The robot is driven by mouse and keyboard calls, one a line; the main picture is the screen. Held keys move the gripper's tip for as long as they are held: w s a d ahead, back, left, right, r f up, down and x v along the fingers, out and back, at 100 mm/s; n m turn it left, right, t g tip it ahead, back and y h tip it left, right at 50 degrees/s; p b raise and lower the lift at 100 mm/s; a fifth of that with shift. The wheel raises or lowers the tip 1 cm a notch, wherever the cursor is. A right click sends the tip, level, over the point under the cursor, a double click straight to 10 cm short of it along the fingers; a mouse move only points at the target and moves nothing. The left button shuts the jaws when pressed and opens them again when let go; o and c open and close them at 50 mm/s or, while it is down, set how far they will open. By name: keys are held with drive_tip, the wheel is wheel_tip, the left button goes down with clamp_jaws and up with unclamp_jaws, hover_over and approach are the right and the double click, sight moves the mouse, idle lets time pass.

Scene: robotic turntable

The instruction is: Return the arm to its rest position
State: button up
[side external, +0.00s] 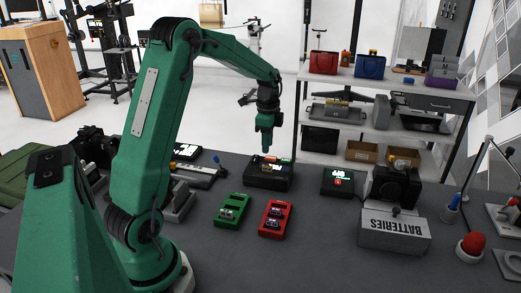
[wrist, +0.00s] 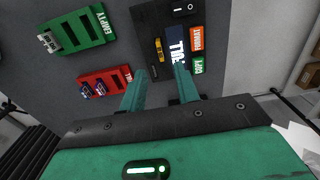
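My green arm (side external: 158,110) reaches over the bench from the left, with its elbow raised. My gripper (side external: 267,150) points down just above a black device (side external: 262,181). In the wrist view, my gripper's two green fingers (wrist: 159,73) stand apart with nothing visible between them. The black device (wrist: 151,28) lies beyond the fingertips and carries a yellow piece and orange and green labels. Contact between fingers and device cannot be told.
A green tray (side external: 231,213) marked EMPTY and a red tray (side external: 272,222) holding small blocks lie on the grey bench (side external: 320,250). A lit black box (side external: 337,190) and a BATTERIES box (side external: 393,235) stand right. A shelf (side external: 385,84) stands behind. Bare bench lies in front.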

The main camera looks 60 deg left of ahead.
drive_tip(key=s+d+r+n+t, duration=0.25)
drive_tip(key=s+d+r, duration=0.35)
drive_tip(key=d, duration=0.3)
drive_tip(key=s+d+r+n+t, duration=0.1)
drive_tip(key=s+d+r+n, duration=0.3)
drive_tip(key=s+d+r, duration=0.3)
drive_tip(key=s+d+f+n+t, duration=0.1)
drive_tip(key=s+d+n+t, duration=0.1)
drive_tip(key=s+d, duration=0.3)
drive_tip(key=shift+s+d+f, duration=0.3)
drive_tip(key=shift+s, duration=0.5)
drive_tip(key=shift+n, duration=0.25)
